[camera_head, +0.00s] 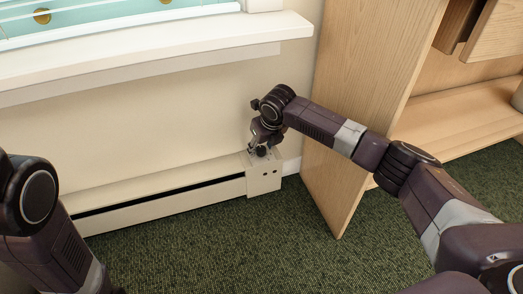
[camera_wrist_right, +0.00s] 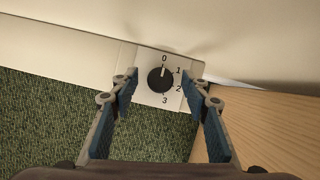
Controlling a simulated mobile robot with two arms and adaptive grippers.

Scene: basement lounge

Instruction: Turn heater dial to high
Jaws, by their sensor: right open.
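The heater dial (camera_wrist_right: 160,81) is a round black knob on a pale end panel (camera_wrist_right: 148,97) marked 0, 1, 2 and 3. Its white pointer line points up toward the 0. In the right wrist view my right gripper (camera_wrist_right: 161,92) is open, with a finger on each side of the dial and gaps between fingers and knob. In the head view my right gripper (camera_head: 258,148) is over the end of the long cream baseboard heater (camera_head: 160,195), and the dial (camera_head: 262,151) shows small just beneath it. My left arm shows at the left edge; its gripper is out of view.
A wooden shelf unit (camera_head: 355,100) stands close to the right of the heater's end. A white window sill (camera_head: 150,45) juts out above the heater. Green carpet (camera_head: 230,245) in front is clear.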

